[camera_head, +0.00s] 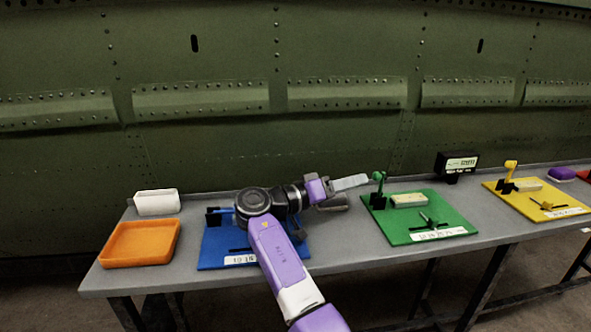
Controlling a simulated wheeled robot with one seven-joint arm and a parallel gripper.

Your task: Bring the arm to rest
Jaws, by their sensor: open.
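My arm (277,250) reaches up from the bottom of the head view, purple and white, and bends to the right at a dark joint above the blue board. My gripper (356,190) points right, over the back of the bench between the blue board (212,257) and the green board (414,231). Its grey fingers are apart and I see nothing between them. The gripper tip is close to the green upright post (378,178) in the picture; I cannot tell whether they touch. My arm hides much of the blue board.
The grey bench (345,255) stands before a green riveted fuselage wall (200,60). An orange tray (140,243) and white bin (157,202) are at left. A black display (457,163), a yellow board (540,198) and a purple object (562,173) are at right.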

